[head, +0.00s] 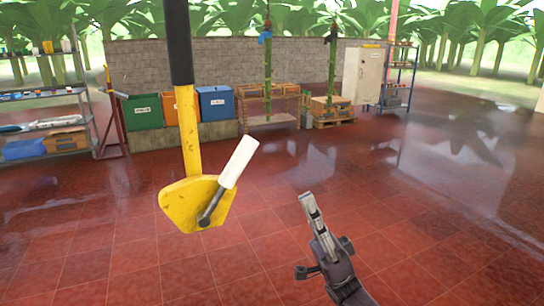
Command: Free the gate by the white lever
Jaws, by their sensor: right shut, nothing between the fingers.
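The white lever (239,163) is a white grip on a dark rod. It is tilted up to the right, and the rod's lower end meets a yellow plate (185,207). The plate hangs at the bottom of a yellow bar (188,130) below a thick black post. My right gripper (307,197) is shut and empty, pointing up, to the right of the lever and apart from it. I cannot tell which part is the gate. My left gripper is not in view.
Green, orange and blue bins (216,103) stand along a block wall (270,65). A wooden bench (272,106), a pallet with boxes (331,112) and a white cabinet (364,75) are farther right. Shelves (45,110) stand at left. The wet red tile floor is mostly clear.

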